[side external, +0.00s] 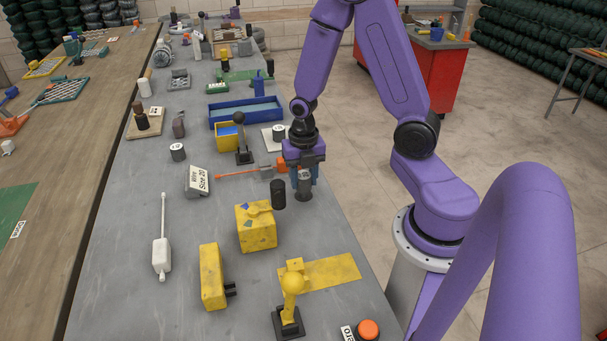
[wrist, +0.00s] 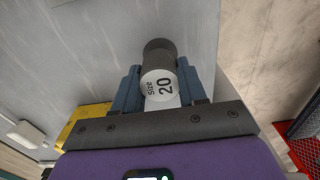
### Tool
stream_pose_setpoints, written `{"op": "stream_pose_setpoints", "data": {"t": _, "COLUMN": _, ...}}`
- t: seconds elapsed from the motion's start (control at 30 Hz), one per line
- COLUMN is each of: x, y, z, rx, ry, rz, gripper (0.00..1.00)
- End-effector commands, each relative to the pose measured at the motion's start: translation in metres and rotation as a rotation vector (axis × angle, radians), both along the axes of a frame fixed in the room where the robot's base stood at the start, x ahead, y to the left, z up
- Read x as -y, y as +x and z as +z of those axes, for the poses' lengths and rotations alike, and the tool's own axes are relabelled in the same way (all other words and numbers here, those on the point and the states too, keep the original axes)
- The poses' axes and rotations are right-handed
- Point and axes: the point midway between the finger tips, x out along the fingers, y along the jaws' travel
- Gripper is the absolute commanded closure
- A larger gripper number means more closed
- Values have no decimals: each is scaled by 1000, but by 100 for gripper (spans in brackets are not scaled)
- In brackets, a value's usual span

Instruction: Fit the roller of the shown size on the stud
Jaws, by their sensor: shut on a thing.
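My gripper (side external: 304,178) is shut on a dark grey roller (side external: 303,190), low over the right side of the bench. In the wrist view the roller (wrist: 158,48) sits between the blue fingers (wrist: 158,92), and its white end reads "size 20". A tilted sign (side external: 198,181) reads "Wire Size 20". Another dark roller with a white top (side external: 177,152) stands left of the sign's upper end. A third (side external: 279,132) stands on a white plate behind my gripper. A plain dark cylinder (side external: 278,194) is beside the yellow block (side external: 257,228). I cannot tell which part is the stud.
A red-orange handled tool (side external: 237,174) lies left of my gripper. A yellow bin (side external: 228,137), a black-knobbed lever (side external: 241,140) and a blue tray (side external: 245,112) stand behind. A yellow lever (side external: 291,300) and orange button (side external: 368,329) are in front. The bench's left middle is mostly clear.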

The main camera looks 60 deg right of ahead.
Motion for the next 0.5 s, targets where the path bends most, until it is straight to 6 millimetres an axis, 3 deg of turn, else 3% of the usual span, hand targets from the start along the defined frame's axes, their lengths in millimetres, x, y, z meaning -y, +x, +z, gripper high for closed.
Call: {"op": "stream_pose_setpoints", "data": {"t": 0.5, "x": 0, "y": 0, "z": -13, "rx": -1, "ry": 0, "rz": 0, "gripper": 89}}
